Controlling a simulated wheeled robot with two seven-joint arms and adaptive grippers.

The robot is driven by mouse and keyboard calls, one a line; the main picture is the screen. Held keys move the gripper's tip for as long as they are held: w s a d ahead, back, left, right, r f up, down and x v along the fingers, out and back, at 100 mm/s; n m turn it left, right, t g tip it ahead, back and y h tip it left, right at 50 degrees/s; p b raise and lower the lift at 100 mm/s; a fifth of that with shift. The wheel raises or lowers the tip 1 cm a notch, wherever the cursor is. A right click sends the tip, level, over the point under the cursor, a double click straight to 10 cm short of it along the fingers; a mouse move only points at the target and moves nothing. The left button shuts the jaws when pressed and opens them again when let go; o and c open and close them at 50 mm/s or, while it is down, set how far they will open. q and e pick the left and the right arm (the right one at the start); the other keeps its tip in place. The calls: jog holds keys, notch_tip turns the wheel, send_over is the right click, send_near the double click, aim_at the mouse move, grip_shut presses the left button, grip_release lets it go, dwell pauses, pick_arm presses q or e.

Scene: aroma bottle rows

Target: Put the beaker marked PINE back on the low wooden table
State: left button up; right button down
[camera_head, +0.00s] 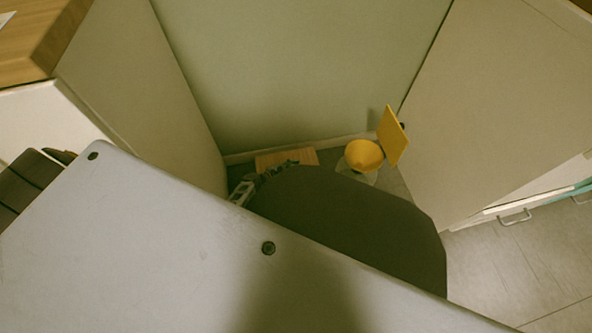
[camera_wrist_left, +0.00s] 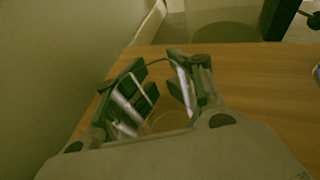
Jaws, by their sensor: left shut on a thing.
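The low wooden table (camera_head: 287,158) stands against the far wall in the head view, partly hidden by dark and grey parts in front. In the left wrist view, its wooden top (camera_wrist_left: 250,90) lies under my gripper. My left gripper (camera_wrist_left: 160,90) is shut on a clear, hard-to-see glass thing (camera_wrist_left: 168,121), which appears to be the beaker. Only a faint curved rim shows between the fingers; no PINE marking can be read. Whether its base touches the wood cannot be told. The gripper is small and mostly hidden in the head view. My right gripper is not in view.
A yellow chair (camera_head: 363,155) with an upright back stands right of the table. Pale panels rise on the left and right. A wooden worktop (camera_head: 35,40) is at upper left. Drawers with handles (camera_head: 514,217) are at right. Bare wood lies right of the gripper.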

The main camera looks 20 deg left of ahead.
aim_at(288, 171)
pick_arm(q)
jog(key=shift+f, duration=0.15)
jog(key=shift+f, duration=0.15)
jog(key=o, duration=1.3)
jog(key=shift+c, duration=0.2)
jog(key=shift+s+r, duration=0.1)
jog(key=shift+r, duration=0.1)
jog(key=shift+s+a+r+p, duration=0.25)
jog(key=shift+s+a+p, duration=0.1)
jog(key=shift+s+p, duration=0.1)
jog(key=shift+p+v, duration=0.8)
jog(key=shift+v, duration=0.75)
jog(key=shift+p+v, duration=0.6)
jog(key=shift+v, duration=0.9)
